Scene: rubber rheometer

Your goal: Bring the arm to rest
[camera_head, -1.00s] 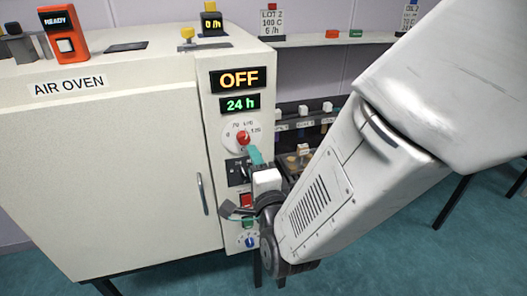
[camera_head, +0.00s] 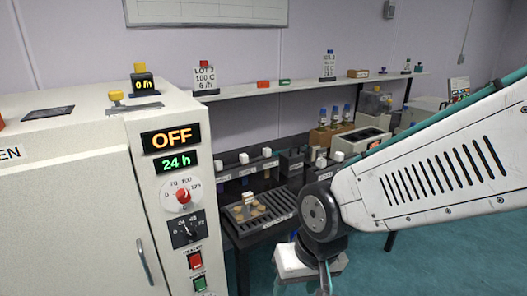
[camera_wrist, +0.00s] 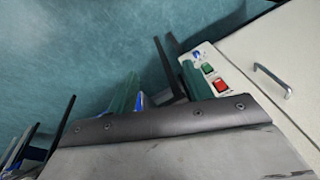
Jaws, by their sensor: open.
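My arm reaches in from the right in the head view and bends at a dark joint, with the wrist hanging down. My gripper (camera_wrist: 160,84) shows its two teal fingers apart in the wrist view, with the teal floor and a dark leg behind them and nothing seen held. In the head view only the white wrist body and one teal finger show at the bottom, and the fingertips are out of frame. The air oven (camera_head: 60,200) stands at the left; its panel reads OFF and 24 h. The gripper is to the right of the oven panel, apart from it.
A dark bench (camera_head: 275,215) with a sample tray and white-topped items stands behind my wrist. A wall shelf (camera_head: 290,85) holds a lot sign, bottles and small blocks. Open teal floor (camera_head: 450,250) lies at the lower right. The oven's door handle (camera_wrist: 272,80) shows in the wrist view.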

